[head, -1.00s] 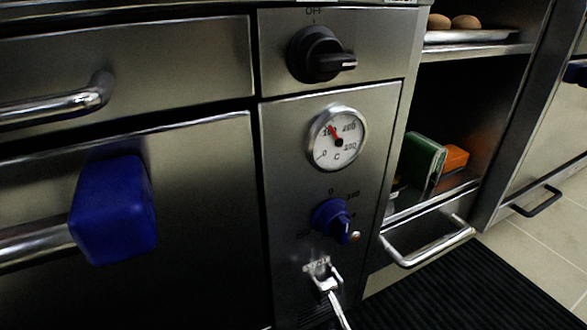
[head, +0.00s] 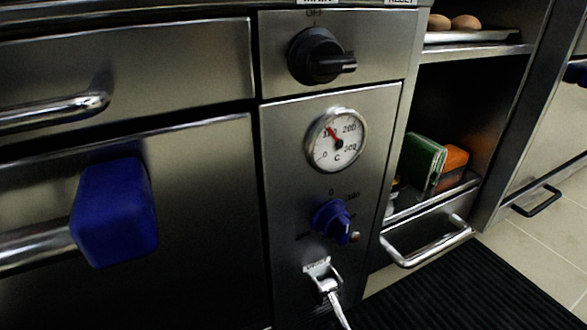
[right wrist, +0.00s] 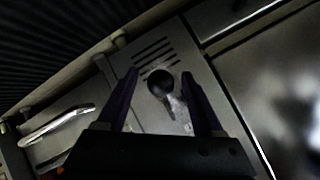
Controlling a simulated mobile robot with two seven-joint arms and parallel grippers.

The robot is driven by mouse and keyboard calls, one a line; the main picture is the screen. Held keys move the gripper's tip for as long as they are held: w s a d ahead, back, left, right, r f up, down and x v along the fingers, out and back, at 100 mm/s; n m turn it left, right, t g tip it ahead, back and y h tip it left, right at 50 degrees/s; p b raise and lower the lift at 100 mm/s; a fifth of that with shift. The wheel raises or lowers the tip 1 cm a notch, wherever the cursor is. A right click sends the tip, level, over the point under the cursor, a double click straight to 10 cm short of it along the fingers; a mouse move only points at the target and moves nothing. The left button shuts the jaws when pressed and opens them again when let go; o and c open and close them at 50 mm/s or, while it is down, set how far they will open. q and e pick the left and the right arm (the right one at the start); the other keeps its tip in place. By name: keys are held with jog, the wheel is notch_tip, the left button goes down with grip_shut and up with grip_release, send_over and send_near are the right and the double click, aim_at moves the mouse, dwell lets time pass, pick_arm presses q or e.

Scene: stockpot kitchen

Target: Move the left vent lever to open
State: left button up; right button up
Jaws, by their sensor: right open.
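The vent lever (head: 328,286) is a bright metal lever under a small label plate, low on the steel control panel (head: 285,200). It points down and slightly right, and its lower end is cut off by the frame edge in the head view. In the right wrist view the lever's dark rounded end (right wrist: 160,84) lies between the two fingers of my right gripper (right wrist: 163,88). The fingers are spread apart, with gaps on both sides. Whether a finger touches the lever cannot be told. My left gripper is not in view.
Above the lever are a blue knob (head: 331,217), a round gauge (head: 336,140) and a black knob (head: 316,56). A blue block (head: 114,212) sits on the oven handle at left. A drawer handle (head: 428,246) juts out at right. A black ribbed mat (head: 455,290) covers the floor.

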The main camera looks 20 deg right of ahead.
jog(key=p+v, duration=0.5)
jog(key=v, duration=0.4)
jog(key=shift+s+p, duration=0.25)
jog(key=shift+p, duration=0.15)
jog(key=shift+r, duration=0.1)
